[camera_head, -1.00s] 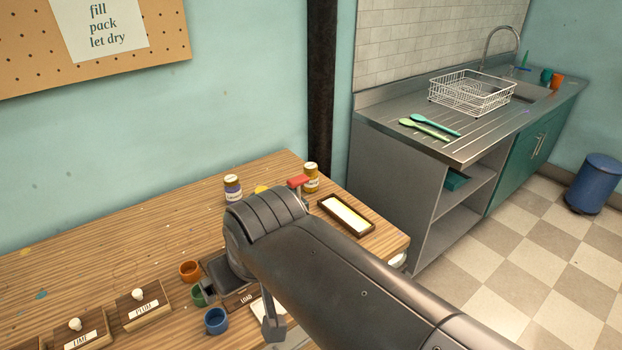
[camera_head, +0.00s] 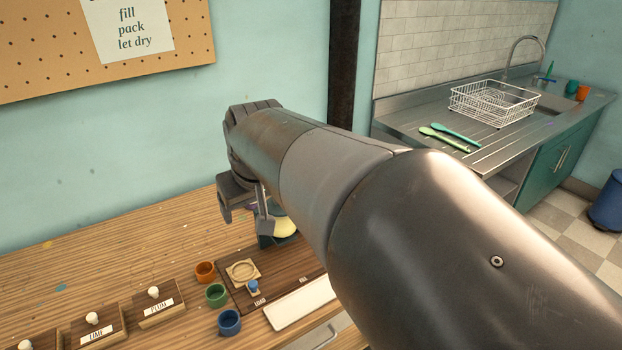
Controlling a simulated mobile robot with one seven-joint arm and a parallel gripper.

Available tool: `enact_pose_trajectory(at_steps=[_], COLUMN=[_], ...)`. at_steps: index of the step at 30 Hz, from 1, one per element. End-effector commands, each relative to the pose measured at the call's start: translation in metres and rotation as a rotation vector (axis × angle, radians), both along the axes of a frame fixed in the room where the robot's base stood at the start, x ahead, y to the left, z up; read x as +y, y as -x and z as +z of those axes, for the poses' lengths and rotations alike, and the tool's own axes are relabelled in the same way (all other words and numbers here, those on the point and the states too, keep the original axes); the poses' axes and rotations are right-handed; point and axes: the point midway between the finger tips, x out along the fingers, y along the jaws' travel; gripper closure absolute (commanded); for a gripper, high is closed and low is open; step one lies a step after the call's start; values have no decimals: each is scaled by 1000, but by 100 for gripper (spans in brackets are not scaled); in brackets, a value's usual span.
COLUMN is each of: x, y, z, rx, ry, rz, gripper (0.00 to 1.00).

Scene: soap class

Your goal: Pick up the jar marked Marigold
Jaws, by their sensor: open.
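My gripper (camera_head: 246,218) hangs over the back part of the wooden worktable (camera_head: 130,250), its two fingers apart and nothing seen between them. No jar shows now, and no Marigold label can be read. My arm covers the back right of the table, where two small labelled jars stood in the earlier view. A pale yellow round thing (camera_head: 285,227) shows partly behind and below the fingers, on or in something dark. I cannot tell what it is.
Orange (camera_head: 205,271), green (camera_head: 216,295) and blue (camera_head: 229,321) cups stand beside a dark board (camera_head: 275,284) with a wooden ring. Knobbed boxes labelled Plum (camera_head: 159,308) and Lime (camera_head: 96,332) stand front left. The table's back left is clear. A sink counter (camera_head: 410,110) stands right.

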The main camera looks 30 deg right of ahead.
Motion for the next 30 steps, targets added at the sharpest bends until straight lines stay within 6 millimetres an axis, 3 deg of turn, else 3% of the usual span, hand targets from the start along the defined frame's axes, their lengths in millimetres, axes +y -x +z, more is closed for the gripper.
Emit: enact_pose_trajectory(at_steps=[1, 8, 14, 21, 30], x=[-11, -61, -116, -196, -309], y=[-18, -92, -150, -208, -253], z=[1, 0, -16, -52, -120], rx=[10, 31, 47, 60, 63], ry=[2, 12, 10, -6, -35], rz=[-9, -29, -47, -74, -117], gripper=[21, 21, 21, 21, 21])
